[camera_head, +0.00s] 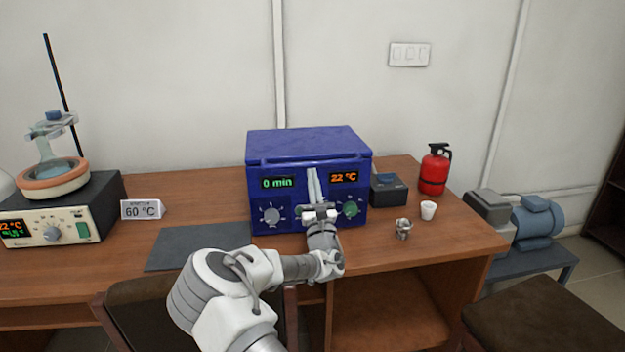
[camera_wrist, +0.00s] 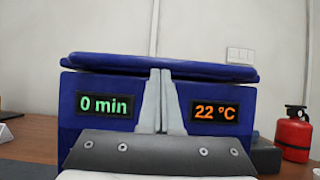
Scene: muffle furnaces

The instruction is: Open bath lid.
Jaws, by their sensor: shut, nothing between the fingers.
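The bath is a blue box (camera_head: 262,215) on the wooden desk, with a flat blue lid (camera_head: 305,143) on top. My gripper (camera_head: 312,171) is shut and empty, upright in front of the bath between the displays. In the wrist view its fingertips (camera_wrist: 160,72) reach the lid's front edge; I cannot tell whether they touch. The lid looks down.
A heater with a flask (camera_head: 55,175) and a "60 °C" sign (camera_head: 142,209) stand left. A dark mat (camera_head: 190,247) lies left of the bath. Right are a black box (camera_head: 388,190), a red extinguisher (camera_head: 434,170), a white cup (camera_head: 428,210) and a small metal item (camera_head: 403,229).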

